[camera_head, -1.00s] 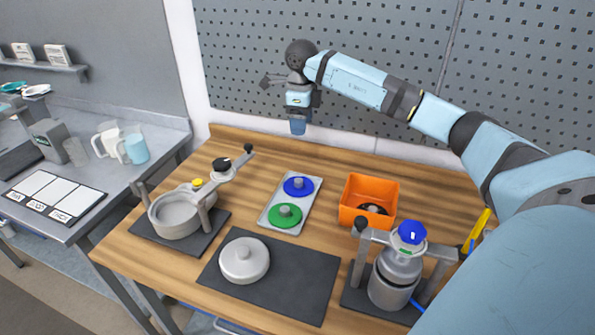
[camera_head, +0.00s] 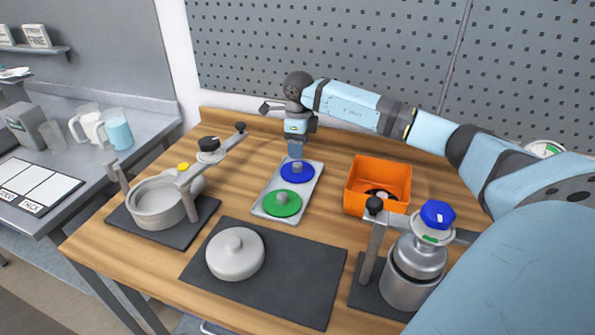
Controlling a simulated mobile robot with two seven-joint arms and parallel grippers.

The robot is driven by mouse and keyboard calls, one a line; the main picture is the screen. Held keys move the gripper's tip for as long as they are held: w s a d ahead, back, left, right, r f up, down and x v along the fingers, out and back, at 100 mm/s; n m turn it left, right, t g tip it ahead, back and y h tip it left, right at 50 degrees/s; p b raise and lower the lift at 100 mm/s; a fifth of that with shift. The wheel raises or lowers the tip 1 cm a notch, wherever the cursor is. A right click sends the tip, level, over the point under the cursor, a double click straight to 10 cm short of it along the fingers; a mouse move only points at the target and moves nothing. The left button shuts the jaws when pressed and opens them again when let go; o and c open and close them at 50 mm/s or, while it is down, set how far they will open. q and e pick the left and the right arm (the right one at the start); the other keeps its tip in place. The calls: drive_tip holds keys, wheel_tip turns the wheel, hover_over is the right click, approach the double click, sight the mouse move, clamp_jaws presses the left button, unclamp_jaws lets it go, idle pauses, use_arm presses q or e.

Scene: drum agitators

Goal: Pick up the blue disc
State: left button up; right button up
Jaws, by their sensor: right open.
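The blue disc (camera_head: 300,176) lies flat on a light grey tray (camera_head: 264,207), at the tray's far end, with a small grey knob on its top. A green disc (camera_head: 283,203) with a similar knob lies nearer on the same tray. My right gripper (camera_head: 295,150) points down just above the blue disc's knob; its jaws are open, and in this view I cannot tell whether they are around the knob or above it. My left gripper is not in view.
An orange bin (camera_head: 378,173) with a dark part inside stands right of the tray. A metal drum with a blue cap (camera_head: 437,215) stands front right. A grey pot (camera_head: 158,201) in a clamp frame stands left. A round lid (camera_head: 235,254) lies on a dark mat (camera_head: 290,285).

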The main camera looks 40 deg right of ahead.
sight(298, 164)
drive_tip(key=f, duration=0.5)
drive_tip(key=shift+s+a+f, duration=0.1)
drive_tip(key=shift+a+f, duration=0.1)
drive_tip(key=shift+a, duration=0.05)
drive_tip(key=shift+f, duration=0.5)
drive_tip(key=c, duration=1.1)
